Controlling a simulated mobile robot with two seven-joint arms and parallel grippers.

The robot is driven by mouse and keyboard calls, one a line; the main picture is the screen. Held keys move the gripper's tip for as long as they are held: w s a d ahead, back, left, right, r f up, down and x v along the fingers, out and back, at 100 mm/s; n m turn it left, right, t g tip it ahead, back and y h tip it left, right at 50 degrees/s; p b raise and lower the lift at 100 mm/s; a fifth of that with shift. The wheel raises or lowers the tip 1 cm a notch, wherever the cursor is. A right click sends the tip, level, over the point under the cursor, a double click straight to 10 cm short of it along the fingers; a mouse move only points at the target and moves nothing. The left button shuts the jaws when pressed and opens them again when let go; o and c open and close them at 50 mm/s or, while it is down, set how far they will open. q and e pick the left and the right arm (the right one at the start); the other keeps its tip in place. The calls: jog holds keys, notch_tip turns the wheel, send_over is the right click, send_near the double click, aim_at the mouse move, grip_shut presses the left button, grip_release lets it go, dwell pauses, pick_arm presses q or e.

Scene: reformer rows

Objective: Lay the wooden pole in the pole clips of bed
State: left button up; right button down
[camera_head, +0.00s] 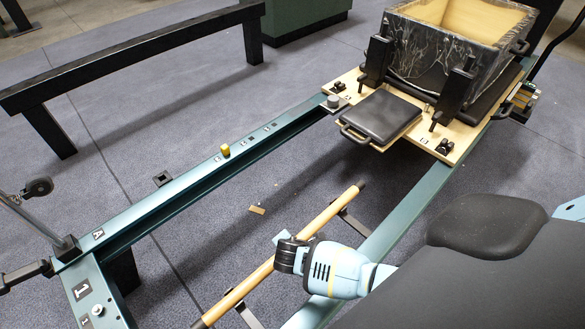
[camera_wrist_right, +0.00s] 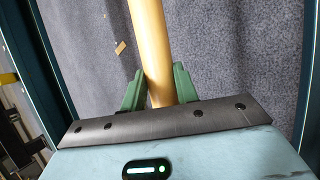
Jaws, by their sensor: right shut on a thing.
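The wooden pole (camera_head: 325,216) runs diagonally in the head view, from the bottom edge up toward the carriage. My right gripper (camera_head: 282,243) is shut on the wooden pole near its middle. In the right wrist view the pole (camera_wrist_right: 149,45) passes between the two green fingers of the right gripper (camera_wrist_right: 158,82). Two dark clip brackets, an upper one (camera_head: 352,224) and a lower one (camera_head: 248,316), reach from the near rail to the pole. I cannot tell whether the pole rests in them or hovers just above. My left gripper is not in view.
The bed's far green rail (camera_head: 190,185) and near rail (camera_head: 408,208) flank the pole. A wooden carriage (camera_head: 464,142) with a black pad (camera_head: 381,116) and a film-wrapped box (camera_head: 440,55) stands beyond. A yellow piece (camera_head: 225,151) sits on the far rail. Floor between the rails is mostly clear.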

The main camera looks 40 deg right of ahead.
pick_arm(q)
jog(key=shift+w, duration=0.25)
pick_arm(e)
jog(key=c, duration=1)
grip_release()
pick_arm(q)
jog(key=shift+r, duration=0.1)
pick_arm(e)
jog(key=shift+s, duration=0.1)
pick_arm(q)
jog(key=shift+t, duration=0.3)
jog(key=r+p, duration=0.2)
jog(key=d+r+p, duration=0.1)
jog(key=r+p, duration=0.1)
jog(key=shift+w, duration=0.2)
pick_arm(e)
jog(key=v, duration=0.7)
jog(key=shift+a+r, duration=0.2)
jog(key=shift+r, duration=0.15)
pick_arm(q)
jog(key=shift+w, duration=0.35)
